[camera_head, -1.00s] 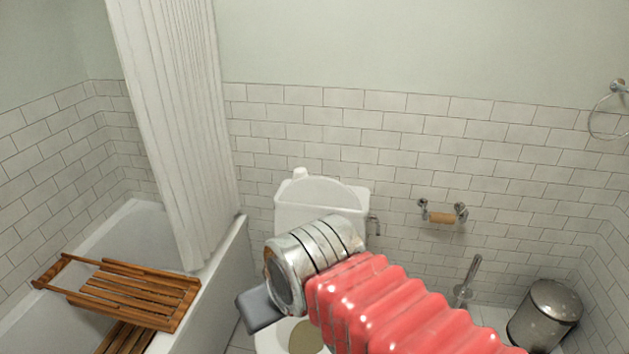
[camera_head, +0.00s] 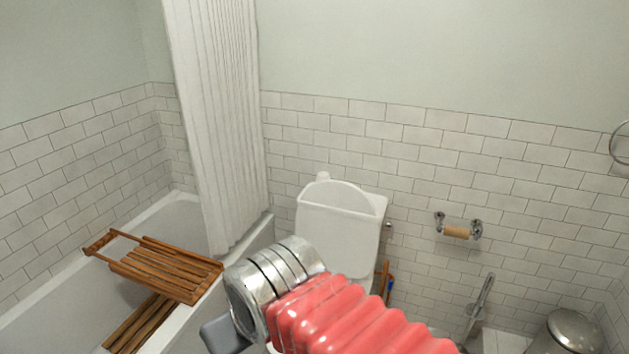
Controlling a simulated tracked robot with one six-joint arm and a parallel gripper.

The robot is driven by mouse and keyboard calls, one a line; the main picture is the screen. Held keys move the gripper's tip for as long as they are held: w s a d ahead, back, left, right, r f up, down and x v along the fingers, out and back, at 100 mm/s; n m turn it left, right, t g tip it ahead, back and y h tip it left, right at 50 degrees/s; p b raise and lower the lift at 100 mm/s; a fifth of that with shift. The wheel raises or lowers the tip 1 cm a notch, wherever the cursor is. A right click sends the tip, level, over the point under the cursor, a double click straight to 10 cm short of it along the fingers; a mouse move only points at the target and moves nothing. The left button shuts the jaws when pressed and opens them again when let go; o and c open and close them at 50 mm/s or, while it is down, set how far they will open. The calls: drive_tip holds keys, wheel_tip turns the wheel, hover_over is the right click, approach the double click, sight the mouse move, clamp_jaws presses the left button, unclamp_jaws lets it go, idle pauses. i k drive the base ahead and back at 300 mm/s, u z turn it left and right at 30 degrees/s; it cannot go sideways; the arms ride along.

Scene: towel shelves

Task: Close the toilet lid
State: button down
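The white toilet stands against the tiled back wall. Its raised lid (camera_head: 338,232) is upright in front of the cistern, whose top (camera_head: 345,197) shows above it. The seat and bowl are almost wholly hidden behind my arm. My gripper (camera_head: 222,336) is at the lower middle, in front of and left of the lid, at the end of my red-sleeved arm. Only a grey part of it shows beyond the metal wrist, so its fingers cannot be made out. It looks apart from the lid.
A bathtub (camera_head: 258,246) with a wooden rack (camera_head: 165,264) across it and a white curtain (camera_head: 220,130) is at left. A paper holder (camera_head: 457,229), toilet brush (camera_head: 480,305) and metal bin (camera_head: 568,335) are at right.

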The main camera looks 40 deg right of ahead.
sight(337, 218)
drive_tip(key=u, duration=0.35)
drive_tip(key=k, duration=0.55)
drive_tip(key=u, duration=0.75)
drive_tip(key=k, duration=0.45)
drive_tip(key=u, duration=0.1)
drive_tip(key=i, duration=0.75)
drive_tip(key=z, duration=0.55)
drive_tip(key=i, duration=0.65)
drive_tip(key=z, duration=1.15)
drive_tip(key=i, duration=0.9)
drive_tip(key=z, duration=0.65)
